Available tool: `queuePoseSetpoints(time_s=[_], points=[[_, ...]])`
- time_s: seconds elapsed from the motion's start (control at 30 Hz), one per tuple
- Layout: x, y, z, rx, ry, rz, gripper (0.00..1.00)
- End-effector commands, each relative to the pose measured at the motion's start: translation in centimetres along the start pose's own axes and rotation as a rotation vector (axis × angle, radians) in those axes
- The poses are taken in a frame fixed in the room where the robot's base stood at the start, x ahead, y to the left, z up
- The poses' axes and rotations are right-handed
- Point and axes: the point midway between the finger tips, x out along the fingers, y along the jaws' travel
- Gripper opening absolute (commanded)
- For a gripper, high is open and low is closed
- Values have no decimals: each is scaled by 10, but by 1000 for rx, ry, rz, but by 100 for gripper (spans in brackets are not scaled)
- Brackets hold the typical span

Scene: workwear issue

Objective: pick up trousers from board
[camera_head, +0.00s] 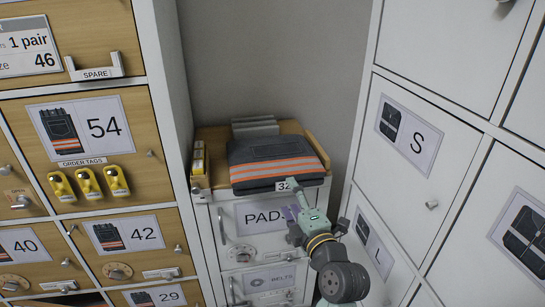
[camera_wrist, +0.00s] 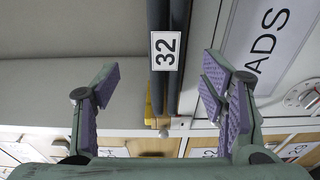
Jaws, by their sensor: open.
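The folded dark trousers (camera_head: 275,155) with orange and pale stripes lie on a wooden board (camera_head: 213,148) on top of a white cabinet. A tag reading 32 (camera_head: 284,186) is at their front edge. My gripper (camera_head: 291,200) is open and empty at that front edge. In the wrist view my gripper (camera_wrist: 165,85) has its purple-padded fingers spread, one on each side of the trousers' dark edge (camera_wrist: 180,85) and the 32 tag (camera_wrist: 165,50). The edge appears apart from both fingers. How deep it sits between them I cannot tell.
A grey stack (camera_head: 255,126) stands behind the trousers, and small yellow items (camera_head: 198,160) sit at the board's left. Wooden lockers (camera_head: 110,125) rise close on the left, white lockers (camera_head: 415,135) on the right.

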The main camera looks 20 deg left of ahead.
Motion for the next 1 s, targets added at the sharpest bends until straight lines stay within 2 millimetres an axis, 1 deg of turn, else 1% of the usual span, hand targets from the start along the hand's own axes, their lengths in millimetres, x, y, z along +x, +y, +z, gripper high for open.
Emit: queuePoseSetpoints(time_s=[0.03,0.1,0.2,0.37,0.6,0.67,0.8,0.97,1.0], points=[[10,4,-2,0,4,1,65],[22,3,-2,2,4,1,65],[34,3,-1,1,2,2,65],[45,2,-1,2,3,3,65],[79,-3,1,3,3,2,65],[86,-3,2,2,2,4,65],[92,-6,2,1,1,3,65],[92,-6,2,1,0,3,65],[92,-6,2,1,0,3,64]])
